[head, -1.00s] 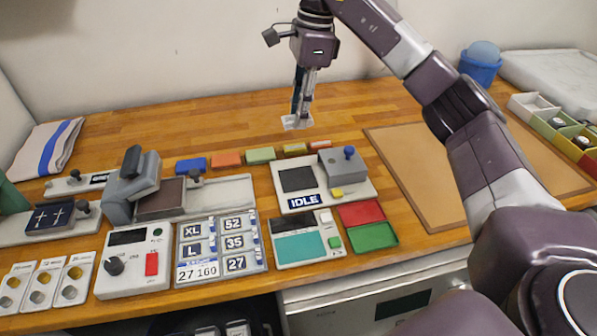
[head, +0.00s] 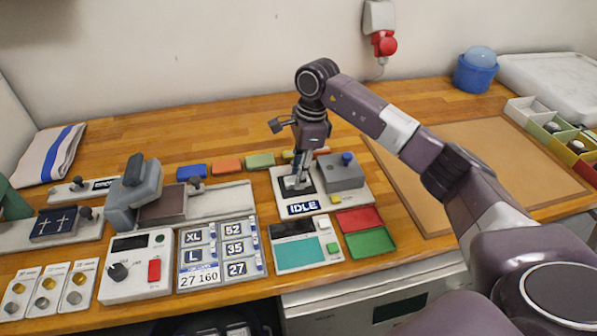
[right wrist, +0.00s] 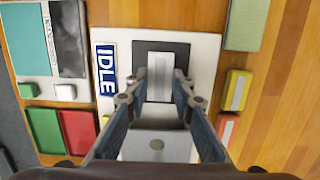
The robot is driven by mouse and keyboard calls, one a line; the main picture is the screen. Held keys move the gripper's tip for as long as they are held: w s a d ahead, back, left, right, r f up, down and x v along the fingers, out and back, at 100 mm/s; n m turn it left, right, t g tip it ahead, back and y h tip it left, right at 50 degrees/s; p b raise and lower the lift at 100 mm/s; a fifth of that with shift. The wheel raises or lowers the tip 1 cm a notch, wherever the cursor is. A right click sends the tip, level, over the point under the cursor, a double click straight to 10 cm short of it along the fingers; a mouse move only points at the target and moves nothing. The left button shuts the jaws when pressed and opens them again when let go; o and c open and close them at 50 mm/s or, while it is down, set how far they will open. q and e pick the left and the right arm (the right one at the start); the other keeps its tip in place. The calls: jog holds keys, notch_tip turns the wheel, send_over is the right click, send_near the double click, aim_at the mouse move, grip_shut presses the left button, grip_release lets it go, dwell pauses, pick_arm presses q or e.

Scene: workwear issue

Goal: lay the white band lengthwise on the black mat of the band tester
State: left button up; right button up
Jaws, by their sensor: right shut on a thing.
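The band tester (head: 360,196) is a white plate with an "IDLE" label, a black mat (head: 284,180) and a grey block with a blue knob to the mat's right. My right gripper (head: 297,181) points down over the mat and is shut on the white band (right wrist: 160,68). In the right wrist view the band lies over the black mat (right wrist: 139,58), its long side pointing towards the grey block. Its near end is hidden between the fingers. I cannot tell whether it touches the mat. My left gripper is not in view.
Red and green trays (head: 366,230) and a teal-screened device (head: 297,252) stand just in front of the tester. Coloured blocks (head: 227,167) line up behind it at left. A brown board (head: 480,165) lies to the right.

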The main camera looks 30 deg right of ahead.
jog(key=shift+f, duration=0.2)
jog(key=o, duration=0.8)
jog(key=shift+r, duration=0.1)
